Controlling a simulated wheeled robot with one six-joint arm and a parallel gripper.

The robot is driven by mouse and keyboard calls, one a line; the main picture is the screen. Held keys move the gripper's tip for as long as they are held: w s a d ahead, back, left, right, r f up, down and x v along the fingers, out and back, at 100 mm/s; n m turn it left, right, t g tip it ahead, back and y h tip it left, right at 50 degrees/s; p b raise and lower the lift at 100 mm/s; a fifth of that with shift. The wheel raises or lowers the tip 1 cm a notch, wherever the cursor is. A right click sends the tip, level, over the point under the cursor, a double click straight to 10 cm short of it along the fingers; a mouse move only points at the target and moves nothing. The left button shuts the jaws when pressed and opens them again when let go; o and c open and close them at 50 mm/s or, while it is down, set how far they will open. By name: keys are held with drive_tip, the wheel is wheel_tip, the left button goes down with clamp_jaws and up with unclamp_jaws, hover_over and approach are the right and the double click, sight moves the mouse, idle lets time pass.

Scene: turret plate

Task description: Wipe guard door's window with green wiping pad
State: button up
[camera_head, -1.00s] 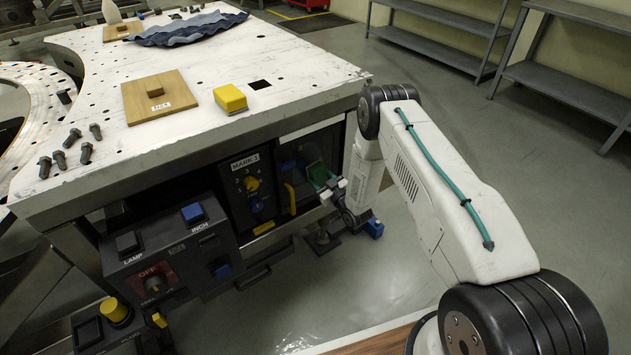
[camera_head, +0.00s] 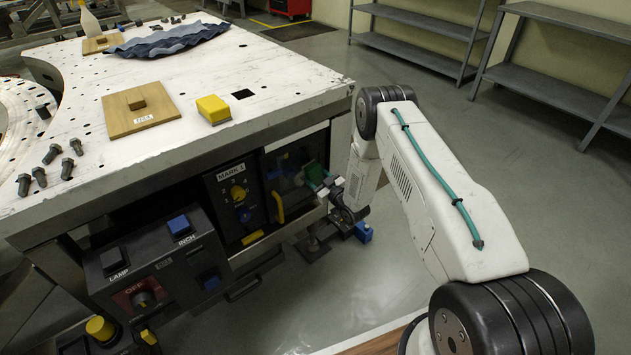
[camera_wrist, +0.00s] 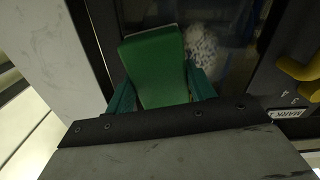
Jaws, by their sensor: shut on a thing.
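The green wiping pad (camera_wrist: 155,70) is held between the fingers of my gripper (camera_wrist: 162,92) in the wrist view. In the head view the green pad (camera_head: 314,172) and my gripper (camera_head: 328,184) are small, in front of the guard door's dark window (camera_head: 287,178). In the wrist view the window (camera_wrist: 235,45) lies behind the pad, with a whitish smudge (camera_wrist: 203,45) just right of the pad. The pad is at or very close to the glass; I cannot tell whether it touches. The door's yellow handle (camera_head: 278,207) is left of the pad.
The MARK 1 panel (camera_head: 233,195) with a yellow knob stands left of the door. A control box (camera_head: 155,262) juts out further left. The table top (camera_head: 270,60) above carries a yellow block (camera_head: 213,109), a wooden board (camera_head: 140,108), bolts and a blue cloth (camera_head: 165,38).

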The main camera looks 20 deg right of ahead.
sight(293, 179)
drive_tip(key=shift+s+a+r, duration=0.1)
drive_tip(key=shift+s+a, duration=0.25)
drive_tip(key=shift+a, duration=0.85)
drive_tip(key=shift+s+a, duration=0.4)
drive_tip(key=shift+a, duration=0.85)
drive_tip(key=shift+s+a+r, duration=0.1)
drive_tip(key=shift+s+a, duration=0.25)
drive_tip(key=shift+a, duration=0.85)
drive_tip(key=shift+s+r, duration=0.1)
drive_tip(key=shift+r, duration=0.6)
drive_tip(key=shift+w+d, duration=0.45)
drive_tip(key=shift+d, duration=0.75)
drive_tip(key=shift+w+d, duration=0.5)
drive_tip(key=shift+d, duration=0.75)
drive_tip(key=shift+w+d, duration=0.45)
drive_tip(key=shift+d, duration=0.75)
drive_tip(key=shift+v, duration=3.1)
drive_tip(key=v, duration=0.3)
